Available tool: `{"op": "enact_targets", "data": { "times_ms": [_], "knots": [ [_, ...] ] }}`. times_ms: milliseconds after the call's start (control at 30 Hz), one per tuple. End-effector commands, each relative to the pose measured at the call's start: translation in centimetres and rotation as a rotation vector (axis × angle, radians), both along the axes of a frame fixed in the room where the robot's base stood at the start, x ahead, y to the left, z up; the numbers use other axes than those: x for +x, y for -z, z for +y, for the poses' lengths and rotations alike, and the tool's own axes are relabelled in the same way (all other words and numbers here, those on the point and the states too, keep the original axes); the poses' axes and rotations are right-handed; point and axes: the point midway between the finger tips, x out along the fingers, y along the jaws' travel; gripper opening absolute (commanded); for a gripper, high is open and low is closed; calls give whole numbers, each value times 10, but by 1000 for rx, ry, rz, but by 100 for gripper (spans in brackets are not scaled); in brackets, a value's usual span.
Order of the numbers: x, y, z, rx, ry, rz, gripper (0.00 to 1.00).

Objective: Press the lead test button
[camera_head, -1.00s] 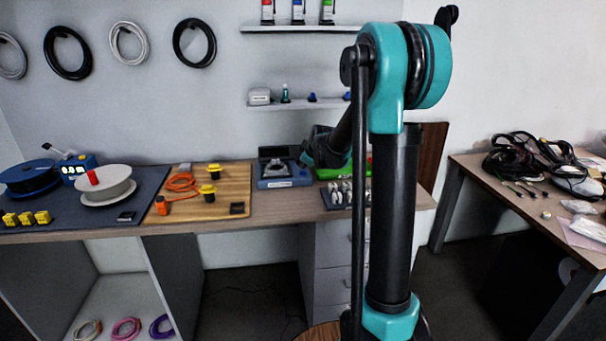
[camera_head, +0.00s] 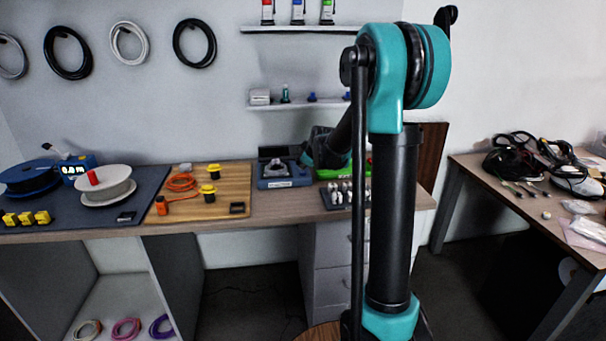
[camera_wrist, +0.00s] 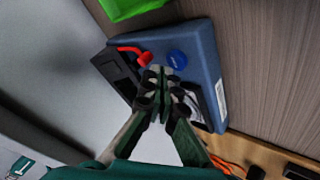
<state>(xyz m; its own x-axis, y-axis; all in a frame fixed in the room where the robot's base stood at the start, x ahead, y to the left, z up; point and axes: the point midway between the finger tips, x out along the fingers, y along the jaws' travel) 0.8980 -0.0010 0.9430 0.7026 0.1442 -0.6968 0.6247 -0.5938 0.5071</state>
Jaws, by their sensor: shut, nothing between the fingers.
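The lead tester is a blue box (camera_head: 284,183) with a dark part at its back, on the bench in the head view. It also shows in the wrist view (camera_wrist: 206,70), seen from above and turned. A round blue button (camera_wrist: 177,59) stands on its face beside a red lever-like part (camera_wrist: 136,54). My gripper (camera_wrist: 166,77) is shut and empty, its fingertips over the tester just beside the blue button. Contact cannot be told. The fingers cover part of the tester's face. The head view does not show the fingertips clearly.
A green tray (camera_wrist: 130,7) lies close beside the tester. A wooden board (camera_head: 225,192) with orange cable and yellow-topped parts is left of it in the head view. A rack of small grey parts (camera_head: 343,195) stands to its right. A shelf (camera_head: 300,105) is above.

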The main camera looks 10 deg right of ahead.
Motion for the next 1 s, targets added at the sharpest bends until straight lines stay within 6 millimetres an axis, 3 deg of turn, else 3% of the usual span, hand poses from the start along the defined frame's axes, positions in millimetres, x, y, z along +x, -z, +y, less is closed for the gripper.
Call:
{"op": "enact_targets", "data": {
  "times_ms": [1000],
  "knots": [
    [0, 11, 0, 0, 0, 0, 0]
  ]
}}
